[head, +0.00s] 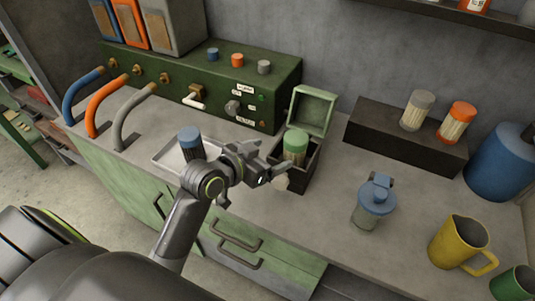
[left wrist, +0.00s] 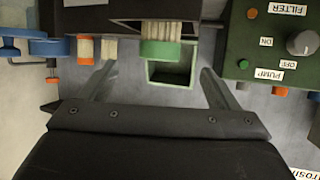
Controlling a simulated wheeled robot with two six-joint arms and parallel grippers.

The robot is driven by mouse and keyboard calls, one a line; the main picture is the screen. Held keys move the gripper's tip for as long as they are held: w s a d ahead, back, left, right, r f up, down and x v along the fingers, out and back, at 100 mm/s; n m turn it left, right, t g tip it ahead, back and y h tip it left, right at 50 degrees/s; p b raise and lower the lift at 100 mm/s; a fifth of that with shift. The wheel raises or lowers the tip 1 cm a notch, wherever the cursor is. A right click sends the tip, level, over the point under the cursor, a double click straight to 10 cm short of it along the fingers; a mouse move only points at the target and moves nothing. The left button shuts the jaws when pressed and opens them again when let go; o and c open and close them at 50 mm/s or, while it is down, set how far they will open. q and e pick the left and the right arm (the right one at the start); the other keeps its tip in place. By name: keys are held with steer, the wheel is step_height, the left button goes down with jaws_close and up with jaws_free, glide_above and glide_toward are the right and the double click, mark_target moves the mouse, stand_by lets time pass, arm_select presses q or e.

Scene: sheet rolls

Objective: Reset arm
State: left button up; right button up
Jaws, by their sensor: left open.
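My left gripper (head: 274,177) is open, just in front of a small dark box (head: 306,178) with a raised green lid (head: 313,109). A green-capped roll (head: 294,143) stands upright in the box. In the left wrist view, the open fingers of my left gripper (left wrist: 158,72) are spread with nothing held between them. Beyond them show the green-capped roll (left wrist: 160,50) and the green lid (left wrist: 172,73). Contact with the box cannot be told. My right gripper is not in view.
A blue-capped roll (head: 190,141) stands on a tray (head: 166,156), partly behind my arm. A green control box (head: 215,85) is behind. A clear jar with a blue lid (head: 374,203), a yellow mug (head: 459,243) and a dark stand (head: 398,137) with two rolls are at right.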

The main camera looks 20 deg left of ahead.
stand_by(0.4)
arm_select(q)
steer(key=s+a+f+n+g+y, duration=0.1)
steer(key=s+a+f+g+y, duration=0.15)
steer(key=s+f, duration=0.45)
steer(key=s+a+f+n+g+y, duration=0.2)
steer(key=s+a+f+g, duration=0.15)
steer(key=s, duration=0.65)
steer(key=s+a+f+n+g+y, duration=0.1)
steer(key=s+a+f+g+y, duration=0.2)
steer(key=s, duration=0.6)
step_height(320, 180, down, 25)
steer(key=a+g+h, duration=0.1)
steer(key=a+h, duration=0.1)
steer(key=s+d+f+g, duration=0.1)
steer(key=s+f, duration=1.4)
steer(key=shift+s+d+f+g, duration=0.2)
steer(key=shift+s+f+g, duration=0.05)
steer(key=shift+f+g, duration=0.05)
